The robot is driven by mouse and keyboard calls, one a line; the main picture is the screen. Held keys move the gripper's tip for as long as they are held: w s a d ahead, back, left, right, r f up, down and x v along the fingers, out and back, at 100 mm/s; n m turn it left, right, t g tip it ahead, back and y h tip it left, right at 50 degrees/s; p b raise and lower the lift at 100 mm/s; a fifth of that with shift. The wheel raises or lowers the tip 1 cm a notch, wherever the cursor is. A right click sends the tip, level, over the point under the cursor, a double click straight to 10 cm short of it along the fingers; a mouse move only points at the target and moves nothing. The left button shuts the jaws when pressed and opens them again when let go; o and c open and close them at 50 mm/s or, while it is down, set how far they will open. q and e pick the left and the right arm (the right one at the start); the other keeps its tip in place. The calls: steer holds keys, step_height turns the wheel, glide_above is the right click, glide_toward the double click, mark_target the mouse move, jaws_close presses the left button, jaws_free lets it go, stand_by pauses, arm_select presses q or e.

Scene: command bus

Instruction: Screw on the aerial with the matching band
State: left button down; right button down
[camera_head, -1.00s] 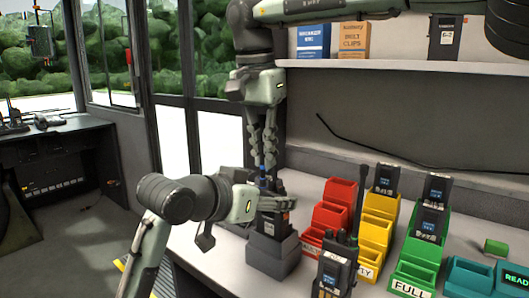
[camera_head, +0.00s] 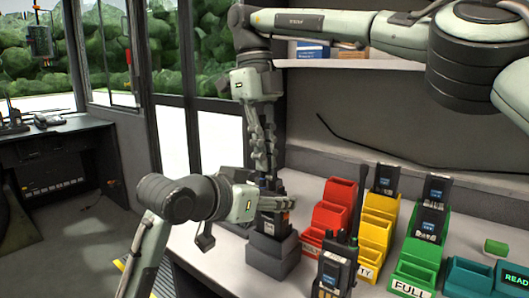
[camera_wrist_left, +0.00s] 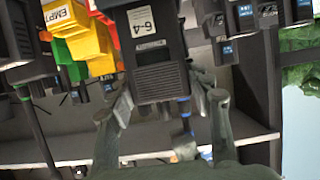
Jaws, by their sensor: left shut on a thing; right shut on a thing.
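A dark radio labelled 6-4 (camera_wrist_left: 155,60) is between the fingers of my left gripper (camera_wrist_left: 168,103) in the left wrist view. In the head view my left gripper (camera_head: 270,204) is shut on this radio above a dark grey block (camera_head: 272,254). My right gripper (camera_head: 262,158) points down from above, shut just over the radio's top. The aerial it holds is mostly hidden by its fingers in the head view. In the wrist view a blue band (camera_wrist_left: 183,100) shows at the radio's end and another blue mark (camera_wrist_left: 186,130) lies just beyond. Whether they touch is unclear.
Red (camera_head: 333,214), yellow (camera_head: 378,226) and green (camera_head: 420,254) stepped racks stand to the right, some holding radios. A radio with an aerial (camera_head: 337,268) stands in front. A teal tray (camera_head: 472,276) is at the lower right. A shelf (camera_head: 350,64) hangs behind.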

steer(key=m, duration=0.4)
steer(key=m+y, duration=0.1)
steer(key=m, duration=0.2)
steer(key=shift+s+a+m+g, duration=0.1)
steer(key=shift+a+m+g, duration=0.1)
steer(key=shift+m+g, duration=0.15)
steer(key=m, duration=0.4)
steer(key=shift+a+m+y, duration=0.1)
steer(key=shift+m+y, duration=0.25)
steer(key=shift+y, duration=0.05)
steer(key=m, duration=0.3)
steer(key=shift+a+m, duration=0.1)
steer(key=shift+m, duration=0.2)
steer(key=c, duration=1.7)
jaws_free()
steer(key=shift+r, duration=2.25)
steer(key=shift+o, duration=0.7)
